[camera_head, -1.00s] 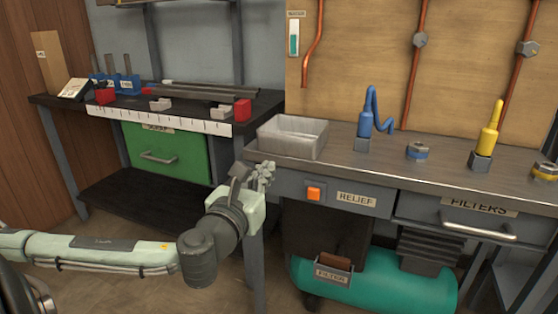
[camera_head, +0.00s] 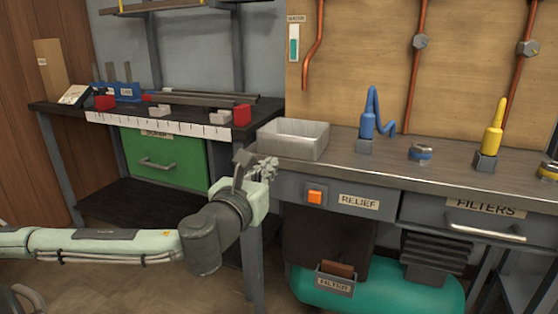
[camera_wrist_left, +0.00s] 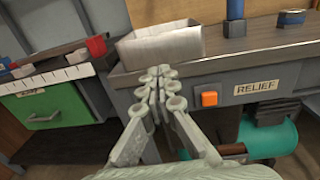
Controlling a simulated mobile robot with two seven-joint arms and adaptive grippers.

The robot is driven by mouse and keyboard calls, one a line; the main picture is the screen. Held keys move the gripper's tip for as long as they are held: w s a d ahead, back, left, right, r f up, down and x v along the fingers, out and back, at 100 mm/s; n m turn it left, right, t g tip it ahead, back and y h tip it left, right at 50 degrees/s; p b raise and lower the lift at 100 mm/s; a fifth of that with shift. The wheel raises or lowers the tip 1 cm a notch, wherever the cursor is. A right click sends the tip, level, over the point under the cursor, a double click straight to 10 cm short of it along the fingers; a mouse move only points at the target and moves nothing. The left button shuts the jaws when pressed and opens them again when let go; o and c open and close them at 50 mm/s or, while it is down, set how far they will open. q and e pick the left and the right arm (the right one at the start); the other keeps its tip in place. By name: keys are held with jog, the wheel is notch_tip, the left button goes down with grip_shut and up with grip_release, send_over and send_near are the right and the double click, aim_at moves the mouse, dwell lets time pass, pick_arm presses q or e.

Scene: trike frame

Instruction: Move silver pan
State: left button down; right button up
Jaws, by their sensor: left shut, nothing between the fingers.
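The silver pan (camera_head: 293,140) is an open rectangular metal tray at the left end of the right-hand workbench. It also shows in the left wrist view (camera_wrist_left: 160,48), just beyond the fingertips. My left gripper (camera_head: 268,166) is in front of the bench's front left corner, a little below the pan and apart from it as far as I can tell. Its fingers are together with nothing between them, as the left wrist view shows (camera_wrist_left: 158,80).
The workbench (camera_head: 340,163) also bears a blue hose fitting (camera_head: 366,122), a blue-ringed part (camera_head: 421,153) and a yellow fitting (camera_head: 493,130). An orange button (camera_head: 315,197) is on its front. A darker bench with a green drawer (camera_head: 165,157) stands to the left.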

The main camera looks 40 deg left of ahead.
aim_at(283, 148)
pick_arm(q)
jog(key=x, duration=0.6)
jog(key=shift+w+a, duration=0.1)
jog(key=shift+w, duration=0.15)
pick_arm(e)
jog(key=shift+a+r, duration=0.1)
pick_arm(q)
jog(key=shift+p+x, duration=0.9)
jog(key=shift+x, duration=0.05)
jog(key=shift+p+x, duration=0.65)
jog(key=shift+x, duration=0.4)
jog(key=p+x, duration=0.2)
jog(key=x, duration=0.2)
jog(key=shift+w+a, duration=0.1)
jog(key=shift+w, duration=0.2)
pick_arm(e)
jog(key=s+d+f+m+g+h, duration=0.2)
jog(key=s+d+f+g+h, duration=0.4)
jog(key=s+d+f+g, duration=0.6)
jog(key=s+d+f, duration=0.2)
jog(key=d+f, duration=0.1)
jog(key=d, duration=0.1)
jog(key=shift+s+d+f+h, duration=0.15)
jog(key=shift+f+h, duration=0.15)
jog(key=shift+f, duration=0.05)
pick_arm(q)
jog(key=shift+p, duration=0.3)
